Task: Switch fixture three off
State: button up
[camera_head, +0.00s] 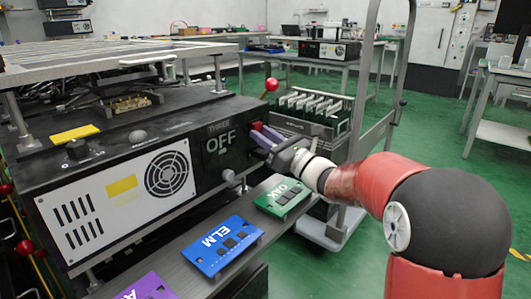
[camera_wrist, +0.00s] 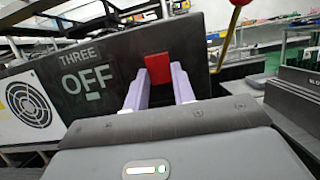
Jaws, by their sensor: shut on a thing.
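Fixture three is a dark panel at the right end of the long black box, with "THREE" and "OFF" in pale letters (camera_head: 219,144); in the wrist view the lettering (camera_wrist: 90,78) stands left of my gripper. A red lever piece (camera_wrist: 158,66) sticks out from the panel, right of the word OFF. My gripper (camera_wrist: 160,80) has its two purple fingers on either side of this red piece and is shut on it. In the head view my gripper (camera_head: 262,134) reaches the panel's right edge from the right, and the red piece is mostly hidden by the fingers.
A red ball on a rod (camera_head: 271,84) rises behind the panel. Green OAK (camera_head: 282,195), blue ELM (camera_head: 224,244) and purple (camera_head: 147,288) plates lie on the ledge below the box. A grey cart frame (camera_head: 361,90) stands close behind my arm.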

jog(key=shift+f+t+y+b, duration=0.3)
jog(key=shift+f+b, duration=0.05)
jog(key=shift+b, duration=0.35)
jog(key=shift+r, duration=0.2)
jog(key=o, duration=1)
jog(key=v, duration=0.7)
jog(key=shift+s+d, duration=0.2)
jog(key=shift+d, duration=0.05)
